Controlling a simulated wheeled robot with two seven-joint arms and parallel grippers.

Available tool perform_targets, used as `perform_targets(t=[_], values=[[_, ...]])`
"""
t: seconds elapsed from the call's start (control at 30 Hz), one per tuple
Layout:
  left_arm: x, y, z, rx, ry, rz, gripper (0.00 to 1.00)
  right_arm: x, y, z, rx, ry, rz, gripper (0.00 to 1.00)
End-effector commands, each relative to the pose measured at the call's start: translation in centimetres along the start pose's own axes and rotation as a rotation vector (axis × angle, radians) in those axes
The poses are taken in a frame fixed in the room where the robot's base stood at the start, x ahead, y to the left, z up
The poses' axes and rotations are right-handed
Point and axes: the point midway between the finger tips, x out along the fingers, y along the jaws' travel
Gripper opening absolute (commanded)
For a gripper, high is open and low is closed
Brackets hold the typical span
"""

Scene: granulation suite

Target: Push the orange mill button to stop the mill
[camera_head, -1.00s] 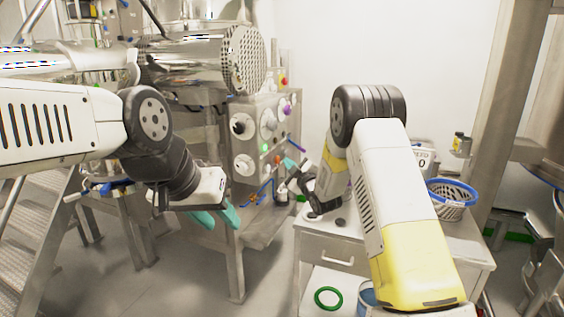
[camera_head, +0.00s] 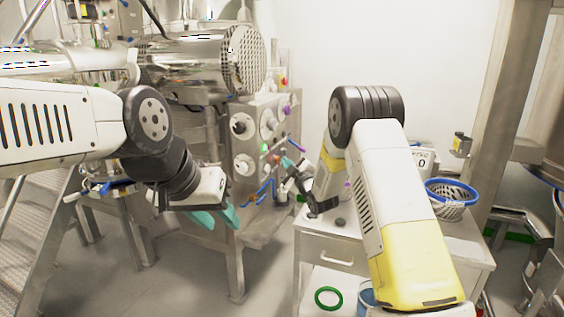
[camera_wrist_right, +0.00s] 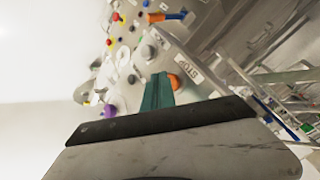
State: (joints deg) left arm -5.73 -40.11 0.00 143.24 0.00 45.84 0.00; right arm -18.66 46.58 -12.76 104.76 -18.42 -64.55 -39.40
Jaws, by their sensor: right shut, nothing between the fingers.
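The orange button (camera_wrist_right: 174,82) is on the control panel in the right wrist view, with a label reading STOP (camera_wrist_right: 189,68) beside it. In the head view only a small orange patch (camera_head: 276,159) shows beside my right gripper. My right gripper (camera_head: 288,163) is shut and empty, pointing at the panel. In the right wrist view its teal fingertips (camera_wrist_right: 158,88) are just left of the orange button; I cannot tell whether they touch it. My left gripper (camera_head: 218,217) is open and empty, in front of the machine frame, away from the panel.
The panel (camera_head: 243,165) carries several other knobs and buttons, including a green one (camera_head: 264,149) and a purple one (camera_head: 287,110). White wall lies behind.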

Motion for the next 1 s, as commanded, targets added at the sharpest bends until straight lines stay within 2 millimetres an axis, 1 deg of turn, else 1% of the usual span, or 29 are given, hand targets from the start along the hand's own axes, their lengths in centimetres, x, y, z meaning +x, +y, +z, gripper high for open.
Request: perform_targets(t=[1.0], values=[[0.00,0.00,0.00,0.000,0.000,0.000,0.36,0.71,-0.49,-0.53,0.000,0.000,0.001,0.00]])
